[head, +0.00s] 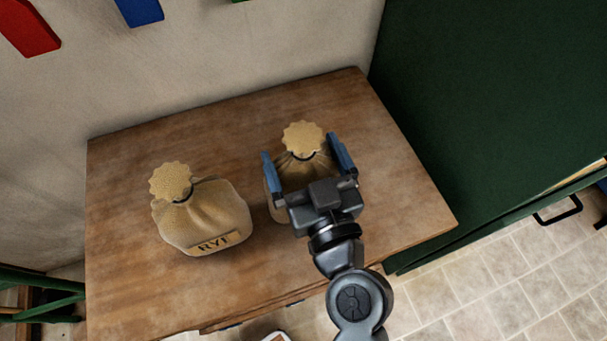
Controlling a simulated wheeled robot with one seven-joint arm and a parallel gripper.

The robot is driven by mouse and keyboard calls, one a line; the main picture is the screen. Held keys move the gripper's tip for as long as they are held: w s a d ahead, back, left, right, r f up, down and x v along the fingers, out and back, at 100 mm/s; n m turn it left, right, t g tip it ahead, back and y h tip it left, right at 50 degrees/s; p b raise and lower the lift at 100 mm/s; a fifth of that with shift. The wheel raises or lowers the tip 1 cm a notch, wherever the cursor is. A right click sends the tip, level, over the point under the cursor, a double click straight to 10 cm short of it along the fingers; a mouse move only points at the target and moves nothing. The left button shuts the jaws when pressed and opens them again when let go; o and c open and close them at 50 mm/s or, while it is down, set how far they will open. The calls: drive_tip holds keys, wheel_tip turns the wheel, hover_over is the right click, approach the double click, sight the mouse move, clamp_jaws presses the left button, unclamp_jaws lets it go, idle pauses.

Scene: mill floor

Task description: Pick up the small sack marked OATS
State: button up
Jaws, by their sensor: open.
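Two small tan sacks with tied, frilled tops stand on a wooden table. I cannot tell whether the fingers touch the cloth.
The wooden table (125,290) has bare room around the sacks. A pale wall (220,60) rises behind it. A dark green cabinet (480,110) with a black handle stands close on the right. A green chair or stool part (40,285) shows at the lower left.

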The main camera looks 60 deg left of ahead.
drive_tip(key=shift+a, duration=0.1)
drive_tip(key=c, duration=1.6)
drive_tip(key=shift+r, duration=0.2)
drive_tip(key=shift+c, duration=0.3)
